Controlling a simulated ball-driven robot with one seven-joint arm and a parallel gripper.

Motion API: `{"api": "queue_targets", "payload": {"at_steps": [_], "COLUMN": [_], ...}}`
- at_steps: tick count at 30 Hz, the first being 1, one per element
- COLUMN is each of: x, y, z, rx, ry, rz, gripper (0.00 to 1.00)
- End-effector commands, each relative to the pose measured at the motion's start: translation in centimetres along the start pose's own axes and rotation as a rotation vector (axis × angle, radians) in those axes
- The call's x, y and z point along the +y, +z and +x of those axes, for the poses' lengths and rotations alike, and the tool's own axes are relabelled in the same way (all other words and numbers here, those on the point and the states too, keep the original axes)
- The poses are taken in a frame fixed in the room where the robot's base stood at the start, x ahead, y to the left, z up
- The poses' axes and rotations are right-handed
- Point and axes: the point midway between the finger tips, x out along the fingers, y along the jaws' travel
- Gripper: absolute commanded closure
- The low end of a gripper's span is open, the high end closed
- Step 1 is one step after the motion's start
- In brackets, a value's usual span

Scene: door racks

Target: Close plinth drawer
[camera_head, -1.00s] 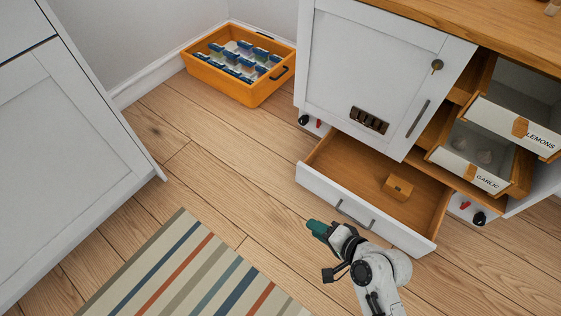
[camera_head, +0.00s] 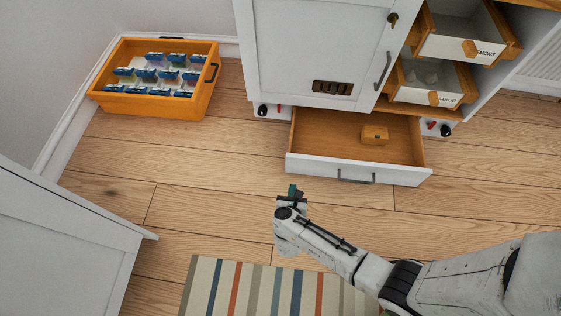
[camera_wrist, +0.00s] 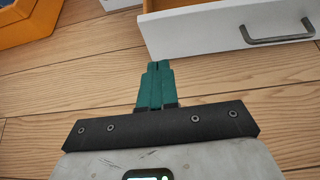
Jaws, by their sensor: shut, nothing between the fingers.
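The plinth drawer (camera_head: 310,167) stands open at the bottom of the white cabinet, its white front toward me and a dark bar handle (camera_head: 356,178) on it. A small wooden box (camera_head: 375,135) lies inside the drawer. My gripper (camera_head: 292,190) is shut and empty, with green fingers, over the floor just in front of the left end of the drawer front. The handle (camera_wrist: 280,33) is to the right of the fingers there.
Above the drawer is a closed white cabinet door (camera_head: 305,50). To its right, bins marked LEMONS (camera_head: 450,45) and GARLIC (camera_head: 425,95) stick out. An orange crate (camera_head: 150,106) of blue-topped items sits on the floor at left. A striped rug (camera_head: 265,290) lies in front.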

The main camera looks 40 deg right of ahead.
Motion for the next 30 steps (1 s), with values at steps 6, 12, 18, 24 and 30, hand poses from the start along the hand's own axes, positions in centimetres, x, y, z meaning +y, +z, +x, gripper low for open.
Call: {"api": "queue_targets", "payload": {"at_steps": [6,12,18,24,30], "x": [-0.3,-0.3,-0.3,-0.4,-0.4], "y": [-0.4,-0.6,-0.6,1.0,1.7], "z": [2.0,5.9,9.8,12.2,13.3], "rx": [0.004,0.004,0.004,0.003,0.004], "ry": [-0.017,-0.016,-0.016,-0.014,-0.013], "rz": [0.013,0.013,0.013,0.013,0.008], "gripper": [1.00,1.00,1.00,1.00,1.00]}}
